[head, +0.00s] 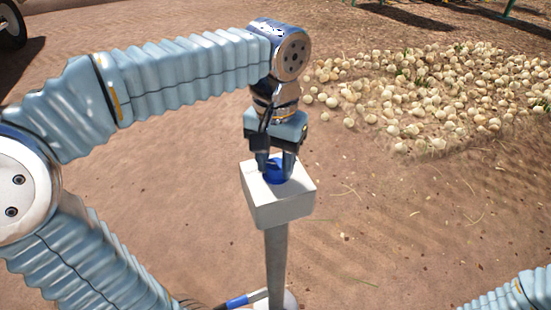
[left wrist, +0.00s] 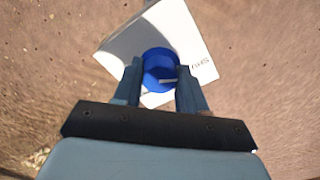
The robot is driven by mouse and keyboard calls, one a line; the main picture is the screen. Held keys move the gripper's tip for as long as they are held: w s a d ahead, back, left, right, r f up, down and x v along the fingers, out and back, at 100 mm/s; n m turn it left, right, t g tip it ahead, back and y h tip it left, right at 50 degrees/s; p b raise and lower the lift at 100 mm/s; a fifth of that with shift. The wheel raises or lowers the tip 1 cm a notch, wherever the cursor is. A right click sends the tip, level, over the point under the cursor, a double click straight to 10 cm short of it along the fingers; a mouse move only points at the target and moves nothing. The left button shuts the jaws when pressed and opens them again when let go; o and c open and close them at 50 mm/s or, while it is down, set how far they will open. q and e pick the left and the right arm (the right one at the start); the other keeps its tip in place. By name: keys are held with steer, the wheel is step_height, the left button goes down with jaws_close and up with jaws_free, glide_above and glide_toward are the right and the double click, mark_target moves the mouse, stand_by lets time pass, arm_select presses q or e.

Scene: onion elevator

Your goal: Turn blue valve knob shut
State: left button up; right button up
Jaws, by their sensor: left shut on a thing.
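The blue valve knob (head: 279,170) sits on top of a white box (head: 281,207) on a grey post. My left gripper (head: 275,170) points down over the box, with its fingers on either side of the knob, shut on it. In the left wrist view the round knob (left wrist: 160,70) lies between the two fingertips (left wrist: 156,78), with a pale mark on its face. The white box top (left wrist: 190,38) looks rotated in that view and carries dark lettering, partly readable. My right gripper is not in view; only part of my right arm shows at the lower right.
The grey post (head: 276,262) stands on brown soil. A heap of onions (head: 430,95) lies at the upper right. A blue and black rod-like part (head: 240,300) lies near the post's foot. A dark wheel (head: 12,25) shows at the upper left. The soil around the post is mostly open.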

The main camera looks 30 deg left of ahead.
mark_target(275, 165)
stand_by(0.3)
arm_select(q)
steer(key=o, duration=1.1)
steer(key=shift+c, duration=0.2)
steer(key=shift+r, duration=0.1)
step_height(275, 165, up, 14)
steer(key=shift+p, duration=0.35)
steer(key=shift+f, duration=0.2)
